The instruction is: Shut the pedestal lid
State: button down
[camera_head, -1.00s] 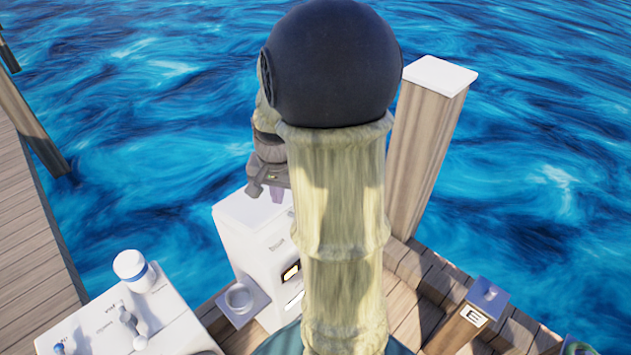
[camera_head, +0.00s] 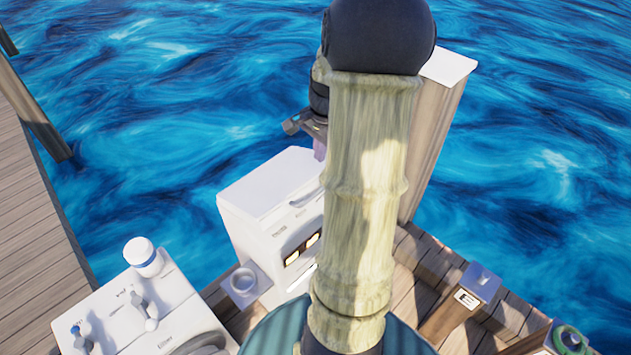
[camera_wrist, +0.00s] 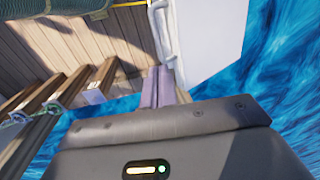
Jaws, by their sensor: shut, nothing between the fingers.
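The white pedestal (camera_head: 283,240) stands at the edge of the wooden dock. Its white top, which looks like the lid (camera_head: 268,182), appears to lie flat; my arm hides its right part, and I cannot tell whether a gap remains. The pedestal also shows in the wrist view as a pale panel (camera_wrist: 212,45) with a raised white strip along its left edge. My gripper (camera_head: 319,150) is above the pedestal's far right side, partly behind my arm. In the wrist view its purple fingers (camera_wrist: 158,88) are together and empty, close to the pedestal's edge; contact is unclear.
A white console (camera_head: 120,310) with a blue-banded cup-like part stands at front left. A small tray with a ring (camera_head: 243,282) sits at the pedestal's left. A white-capped wooden post (camera_head: 449,66) rises behind my arm. Short posts (camera_head: 480,283) stand right; water lies beyond.

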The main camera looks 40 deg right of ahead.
aim_at(316, 192)
jog(key=f+p, duration=0.1)
jog(key=f, duration=0.3)
jog(key=w+f, duration=0.1)
jog(key=f, duration=0.3)
jog(key=f+p, duration=0.1)
jog(key=f, duration=0.3)
jog(key=shift+w+a+f+p, duration=0.1)
jog(key=shift+w+p, duration=0.05)
jog(key=shift+p, duration=0.2)
